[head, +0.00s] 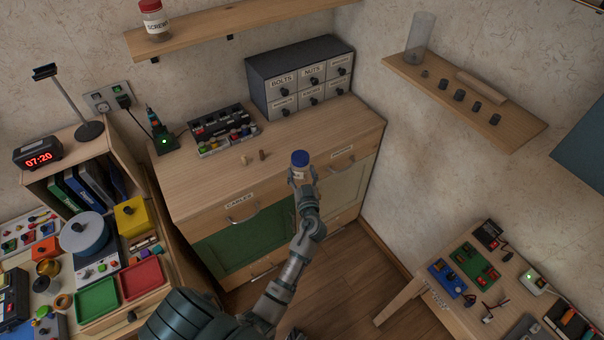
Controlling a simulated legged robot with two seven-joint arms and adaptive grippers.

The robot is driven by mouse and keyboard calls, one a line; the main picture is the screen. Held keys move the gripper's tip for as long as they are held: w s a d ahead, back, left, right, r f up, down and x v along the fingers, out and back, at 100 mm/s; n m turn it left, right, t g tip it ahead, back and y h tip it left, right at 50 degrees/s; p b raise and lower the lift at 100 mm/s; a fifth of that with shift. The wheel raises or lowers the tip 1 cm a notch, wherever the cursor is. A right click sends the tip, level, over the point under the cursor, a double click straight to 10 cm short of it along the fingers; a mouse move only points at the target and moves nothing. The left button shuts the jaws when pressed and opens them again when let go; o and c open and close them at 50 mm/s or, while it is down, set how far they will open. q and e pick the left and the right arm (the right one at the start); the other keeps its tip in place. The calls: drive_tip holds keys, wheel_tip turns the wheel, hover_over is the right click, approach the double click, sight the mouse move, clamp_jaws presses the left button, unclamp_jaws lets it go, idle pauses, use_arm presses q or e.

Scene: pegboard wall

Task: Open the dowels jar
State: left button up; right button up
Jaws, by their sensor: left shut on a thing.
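A small jar with a blue lid (300,158) is at the front right edge of the wooden cabinet top. Its lid is on. The jar's pale body is mostly hidden by my left gripper (302,176), which is shut on it below the lid. I cannot read the jar's label, and I cannot tell whether its base touches the wood. My right gripper is not in view.
Two small brown pegs (262,155) stand left of the jar on the cabinet top (216,176). A drawer box (300,78) and a black tool tray (222,128) stand behind. A red-lidded screws jar (154,20) is on the upper shelf.

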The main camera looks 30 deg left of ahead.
use_arm(q)
drive_tip(key=o, duration=0.9)
drive_tip(key=shift+c, duration=0.2)
drive_tip(key=shift+a, duration=0.15)
drive_tip(key=c, duration=0.9)
